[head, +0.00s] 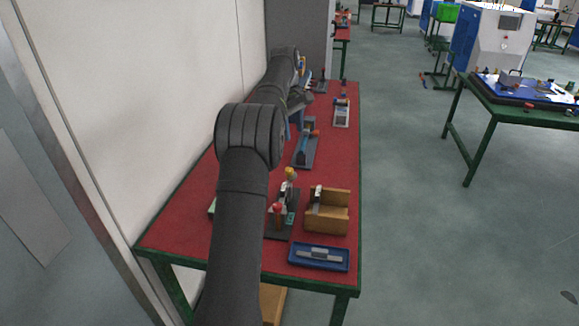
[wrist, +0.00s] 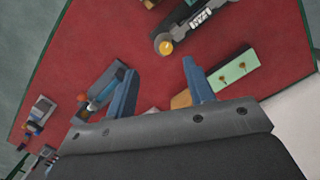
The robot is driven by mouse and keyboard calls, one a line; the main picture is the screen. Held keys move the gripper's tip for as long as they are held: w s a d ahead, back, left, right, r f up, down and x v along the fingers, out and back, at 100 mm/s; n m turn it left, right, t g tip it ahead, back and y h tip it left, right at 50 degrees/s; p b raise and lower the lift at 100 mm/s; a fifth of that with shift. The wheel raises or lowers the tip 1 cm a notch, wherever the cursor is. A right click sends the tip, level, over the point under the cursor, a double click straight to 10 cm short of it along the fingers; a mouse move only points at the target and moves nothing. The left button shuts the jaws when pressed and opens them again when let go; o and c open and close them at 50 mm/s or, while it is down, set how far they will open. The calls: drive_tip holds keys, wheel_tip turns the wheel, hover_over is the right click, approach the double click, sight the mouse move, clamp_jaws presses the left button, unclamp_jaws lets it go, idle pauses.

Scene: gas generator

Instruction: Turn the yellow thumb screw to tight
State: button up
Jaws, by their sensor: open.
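The yellow thumb screw (head: 290,173) shows as a yellow knob on top of a small dark fixture (head: 281,226) in the head view, right beside my arm. In the wrist view, a round yellow knob (wrist: 166,47), which looks like the same screw, sits at the end of a dark grey fixture part (wrist: 182,32). My gripper (wrist: 159,82) is open with its two blue fingers apart and nothing between them. The yellow knob lies beyond the fingertips, apart from them. I cannot tell how tight the screw is.
A red-topped table (head: 329,168) holds several fixtures. A wooden box (head: 327,222) and a blue tray (head: 319,257) stand near the front. A fixture with a blue cylinder (wrist: 103,88) lies left of my fingers, and a light green plate (wrist: 234,70) lies to the right. A wall (head: 130,90) borders the left.

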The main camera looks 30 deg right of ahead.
sight(289, 169)
drive_tip(key=shift+t+y, duration=0.3)
drive_tip(key=shift+t, duration=0.3)
drive_tip(key=f, duration=0.5)
drive_tip(key=w+f, duration=0.1)
drive_tip(key=f, duration=0.9)
drive_tip(key=shift+w+a+f, duration=0.2)
drive_tip(key=shift+f, duration=0.05)
drive_tip(key=shift+c, duration=0.4)
drive_tip(key=c, duration=0.9)
